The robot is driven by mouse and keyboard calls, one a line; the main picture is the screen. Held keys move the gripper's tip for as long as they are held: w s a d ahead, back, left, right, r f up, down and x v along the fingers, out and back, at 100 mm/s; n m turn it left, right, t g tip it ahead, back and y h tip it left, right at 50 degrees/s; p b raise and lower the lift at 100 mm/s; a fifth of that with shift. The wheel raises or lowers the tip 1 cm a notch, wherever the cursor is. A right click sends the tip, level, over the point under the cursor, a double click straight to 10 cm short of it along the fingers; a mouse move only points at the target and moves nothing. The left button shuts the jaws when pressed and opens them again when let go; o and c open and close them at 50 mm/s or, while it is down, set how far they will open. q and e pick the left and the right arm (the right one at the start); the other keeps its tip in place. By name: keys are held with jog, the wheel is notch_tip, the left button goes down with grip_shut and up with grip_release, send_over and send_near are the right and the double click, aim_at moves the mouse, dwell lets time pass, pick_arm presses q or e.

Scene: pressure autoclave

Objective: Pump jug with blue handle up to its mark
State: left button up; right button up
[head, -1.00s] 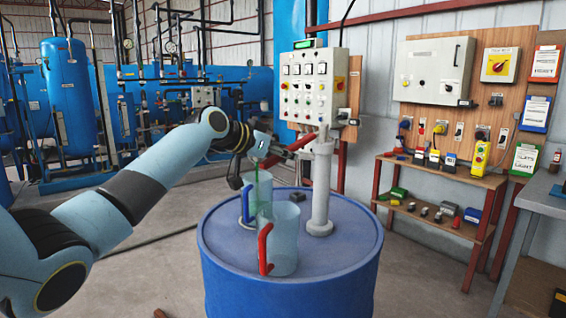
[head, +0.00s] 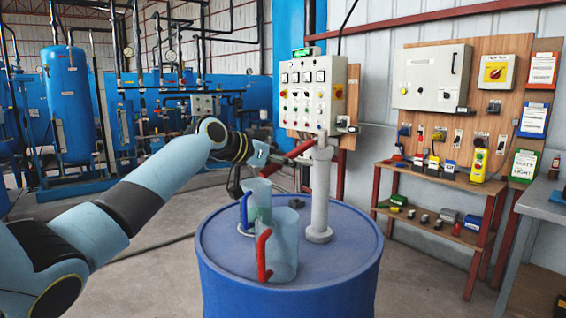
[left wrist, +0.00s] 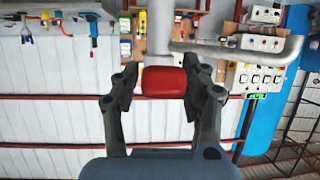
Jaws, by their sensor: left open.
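The clear jug with the blue handle (head: 245,212) stands upright on the blue drum, below my left gripper. Greenish liquid shows in it; its lower part is partly hidden by the other jug, and I cannot make out its mark. The grey pump (head: 319,190) rises from the drum top and has a red lever (head: 299,149). My left gripper (head: 279,160) is at the lever's outer end. In the left wrist view, the open fingers (left wrist: 163,75) stand on either side of the red lever end (left wrist: 165,83). My right gripper is out of view.
A clear jug with a red handle (head: 264,254) stands in front of the blue-handled jug. Both are on the drum (head: 340,262), whose right side is clear. A control panel (head: 311,92) stands behind the pump, and a shelf bench (head: 433,178) is at the right.

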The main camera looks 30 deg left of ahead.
pick_arm(q)
jog(key=v, duration=1.2)
dwell(0.7)
